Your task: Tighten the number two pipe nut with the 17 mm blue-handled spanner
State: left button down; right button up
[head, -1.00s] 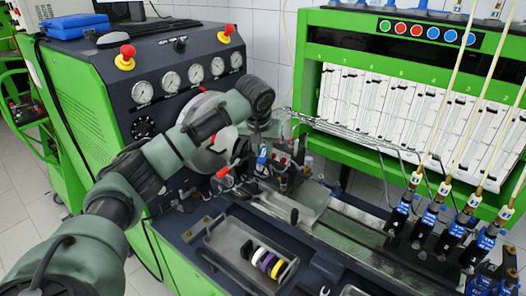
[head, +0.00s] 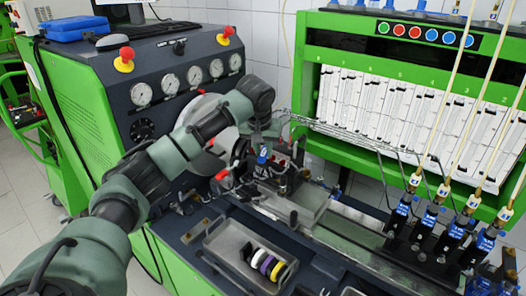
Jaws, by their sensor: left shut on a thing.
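My left gripper (head: 263,138) is at the pump (head: 282,178) on the bench, with its wrist bent downward above it. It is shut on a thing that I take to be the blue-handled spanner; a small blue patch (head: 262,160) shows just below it. The jaws and the spanner's head are too small and too covered to make out. The thin metal pipes (head: 345,138) run from the pump area to the right. I cannot pick out the number two pipe nut or tell whether the spanner is on it. My right gripper is not in view.
A grey tray (head: 222,238) with several coloured rings lies in front of the pump. Blue-labelled injectors (head: 435,215) with hoses stand at the right. A green measuring rack (head: 400,105) is behind. The console with gauges (head: 168,82) and red knobs is at the back left.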

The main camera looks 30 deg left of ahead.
pick_arm(q)
jog(key=shift+w+a, duration=0.15)
jog(key=shift+w, duration=0.3)
dwell(0.6)
jog(key=shift+a, duration=0.2)
dwell(0.6)
jog(key=a+m+h, duration=0.3)
jog(key=a+m, duration=0.5)
jog(key=m, duration=0.2)
jog(key=shift+w+a+h, duration=0.2)
jog(key=shift+w+h, duration=0.2)
jog(key=shift+w, duration=0.05)
dwell(1.1)
jog(key=shift+a+m, duration=0.1)
jog(key=shift+m, duration=0.2)
jog(key=shift+s+d+n, duration=0.25)
jog(key=shift+d+n, duration=0.2)
jog(key=shift+n, duration=0.25)
jog(key=shift+d, duration=0.1)
